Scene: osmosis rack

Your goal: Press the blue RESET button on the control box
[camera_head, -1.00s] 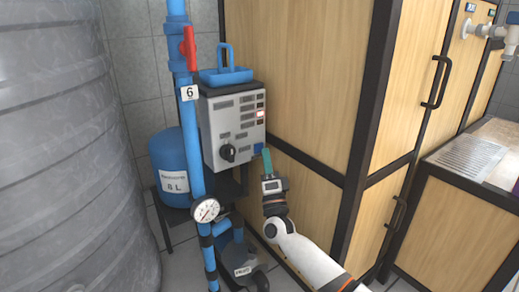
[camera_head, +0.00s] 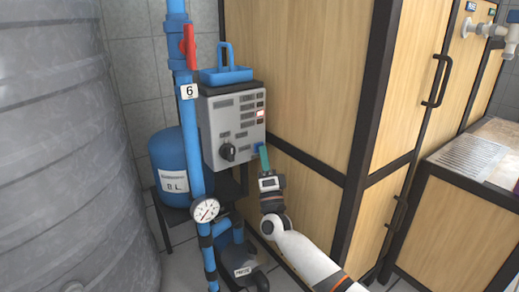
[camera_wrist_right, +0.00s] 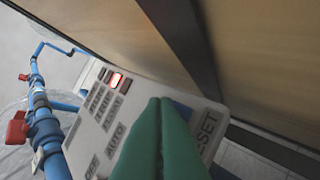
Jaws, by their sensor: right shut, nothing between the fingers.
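The grey control box (camera_head: 222,118) hangs beside the wooden cabinet. Its blue RESET button (camera_head: 257,148) is at the lower right of the front face. My right gripper (camera_head: 264,149) is shut and empty, with its green fingertips close at the button's right side. In the right wrist view the shut green fingers (camera_wrist_right: 161,100) cover part of the blue button (camera_wrist_right: 184,108), beside the "RESET" lettering. I cannot tell whether the tips touch the button. The left gripper is out of view.
A black knob (camera_head: 227,152) and a lit red indicator (camera_head: 260,114) are on the box front. A blue pipe (camera_head: 189,120) with a gauge (camera_head: 205,210) stands in front of the box's left side. The wooden cabinet (camera_head: 300,80) borders it on the right.

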